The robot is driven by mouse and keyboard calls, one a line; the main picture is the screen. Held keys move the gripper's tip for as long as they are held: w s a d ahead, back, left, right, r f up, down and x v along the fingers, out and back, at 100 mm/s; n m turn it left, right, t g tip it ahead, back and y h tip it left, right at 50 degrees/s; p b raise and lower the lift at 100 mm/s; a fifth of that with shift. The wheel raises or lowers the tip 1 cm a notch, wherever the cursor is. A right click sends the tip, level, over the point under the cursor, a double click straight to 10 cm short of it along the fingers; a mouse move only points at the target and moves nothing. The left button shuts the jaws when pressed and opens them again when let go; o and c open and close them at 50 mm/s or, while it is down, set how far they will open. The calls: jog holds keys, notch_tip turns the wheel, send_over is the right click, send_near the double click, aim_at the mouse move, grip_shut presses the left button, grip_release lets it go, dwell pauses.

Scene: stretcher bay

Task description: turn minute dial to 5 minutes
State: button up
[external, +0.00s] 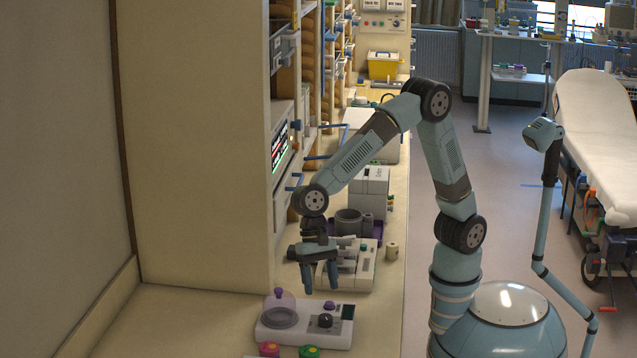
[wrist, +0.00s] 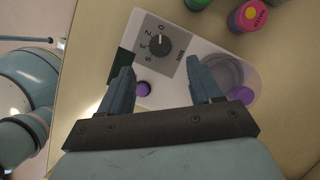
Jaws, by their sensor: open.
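The minute dial (wrist: 157,46) is a round black knob on a grey scale panel marked MIN, with several numbers from 0 to 5. Its pale pointer mark seems to face the 0. The dial also shows in the external view (external: 325,321), on top of a low white device (external: 296,332). My gripper (external: 320,284) is open and empty, pointing down above the device. In the wrist view its fingers (wrist: 161,70) are spread apart, with the dial a little beyond the tips and between their lines. Nothing touches the dial.
The device also has a purple button (wrist: 143,88) and a clear dome with a purple knob (external: 279,292). Pink (external: 269,349) and green (external: 309,351) capped containers stand in front. Another bench device (external: 362,273) stands behind. The counter at left is bare.

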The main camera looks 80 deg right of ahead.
aim_at(325, 316)
jog(key=x, duration=0.8)
jog(key=shift+f, duration=0.15)
jog(key=c, duration=1)
